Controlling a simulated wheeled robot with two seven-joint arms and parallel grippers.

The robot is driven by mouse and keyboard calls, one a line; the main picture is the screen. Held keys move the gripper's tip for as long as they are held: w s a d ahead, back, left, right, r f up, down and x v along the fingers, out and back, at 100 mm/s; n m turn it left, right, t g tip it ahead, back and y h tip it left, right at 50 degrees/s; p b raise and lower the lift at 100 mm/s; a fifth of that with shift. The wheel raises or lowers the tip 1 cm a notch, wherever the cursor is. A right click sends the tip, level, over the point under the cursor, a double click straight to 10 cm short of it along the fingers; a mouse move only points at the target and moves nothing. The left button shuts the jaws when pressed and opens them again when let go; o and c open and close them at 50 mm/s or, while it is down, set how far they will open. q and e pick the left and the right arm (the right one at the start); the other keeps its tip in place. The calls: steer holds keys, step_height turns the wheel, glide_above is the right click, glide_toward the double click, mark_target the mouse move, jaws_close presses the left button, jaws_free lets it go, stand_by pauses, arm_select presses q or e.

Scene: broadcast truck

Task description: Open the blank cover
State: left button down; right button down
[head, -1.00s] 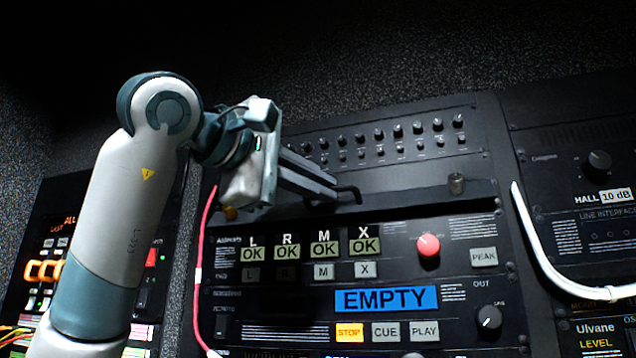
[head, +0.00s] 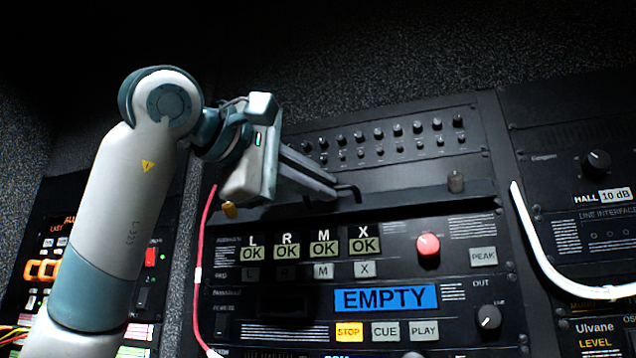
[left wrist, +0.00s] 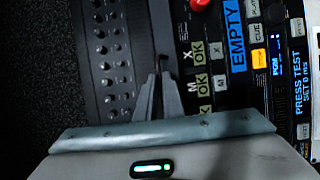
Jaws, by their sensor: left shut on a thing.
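The blank cover (head: 415,200) is a plain black strip across the rack unit, between the row of small knobs and the L, R, M, X indicators. It seems to stand out from the face like a ledge; how far it is tilted I cannot tell. A small dark knob (head: 456,182) sits at its right. My left gripper (head: 340,191) is shut at the cover's middle, on a thin black bent piece that looks like its handle. In the left wrist view the gripper's fingertips (left wrist: 160,72) are close together; what is between them is mostly hidden. My right gripper is out of view.
Small knobs (head: 398,131) line the panel above. Below are a red knob (head: 428,244), a blue EMPTY display (head: 386,299) and lit buttons. A red cable (head: 199,270) hangs at the left and a white cable (head: 545,262) at the right.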

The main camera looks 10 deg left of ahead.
arm_select(q)
steer(key=shift+r, duration=0.2)
steer(key=shift+w+d+r+n+g+y, duration=0.15)
steer(key=shift+r+n+g+y, duration=0.25)
steer(key=shift+g, duration=0.45)
steer(key=shift+w+a+r+n+g+y, duration=0.1)
steer(key=shift+r+n+g+y, duration=0.1)
steer(key=shift+r+g+y, duration=0.5)
steer(key=shift+w+d+r+n+g+y, duration=0.15)
steer(key=shift+r+n+g, duration=0.2)
steer(key=shift+g, duration=0.7)
steer(key=shift+a+r, duration=0.1)
steer(key=shift+w, duration=0.1)
steer(key=c, duration=1.9)
jaws_free()
steer(key=shift+g, duration=0.3)
